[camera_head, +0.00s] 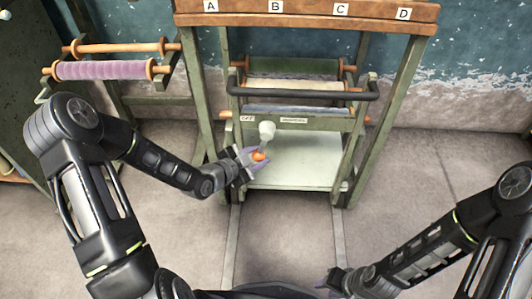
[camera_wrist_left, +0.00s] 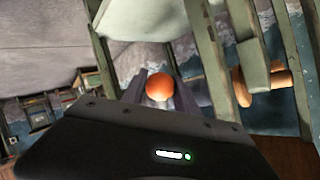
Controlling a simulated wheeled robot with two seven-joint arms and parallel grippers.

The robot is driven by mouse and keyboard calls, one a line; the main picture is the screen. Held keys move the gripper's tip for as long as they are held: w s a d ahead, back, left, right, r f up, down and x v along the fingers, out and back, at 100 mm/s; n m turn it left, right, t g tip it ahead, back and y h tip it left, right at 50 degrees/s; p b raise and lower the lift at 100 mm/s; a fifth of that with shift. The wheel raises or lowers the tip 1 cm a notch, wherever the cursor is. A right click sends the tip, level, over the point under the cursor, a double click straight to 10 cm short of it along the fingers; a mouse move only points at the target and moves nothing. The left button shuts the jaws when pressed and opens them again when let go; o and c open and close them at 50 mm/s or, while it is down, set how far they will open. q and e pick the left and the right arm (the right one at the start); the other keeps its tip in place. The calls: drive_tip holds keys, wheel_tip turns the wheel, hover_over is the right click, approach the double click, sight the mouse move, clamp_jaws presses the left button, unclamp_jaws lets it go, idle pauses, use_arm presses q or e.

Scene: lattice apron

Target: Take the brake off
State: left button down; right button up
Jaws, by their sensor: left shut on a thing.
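My left gripper (camera_head: 254,157) is shut on the orange knob, with a finger on each side.
The frame carries a dark handlebar (camera_head: 310,95), rollers and a pale lower board (camera_head: 300,172). A wooden shelf (camera_head: 310,12) lettered A to D stands above. A rack with a purple roll (camera_head: 103,70) is at left. Floor to the right is clear.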

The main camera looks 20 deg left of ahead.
use_arm(q)
drive_tip(key=shift+s+a+r+m+g+y, duration=0.15)
drive_tip(key=shift+a+r+m+g+y, duration=0.1)
drive_tip(key=shift+a+m+g+y, duration=0.4)
drive_tip(key=shift+a+t, duration=0.15)
drive_tip(key=shift+t, duration=0.2)
drive_tip(key=c, duration=0.9)
unclamp_jaws()
drive_tip(key=shift+c, duration=0.2)
drive_tip(key=shift+s, duration=0.1)
drive_tip(key=p+v, duration=0.2)
drive_tip(key=v, duration=0.5)
drive_tip(key=shift+s+r, duration=0.25)
drive_tip(key=shift+s, duration=0.05)
drive_tip(key=shift+a+n, duration=0.1)
drive_tip(key=shift+n, duration=0.15)
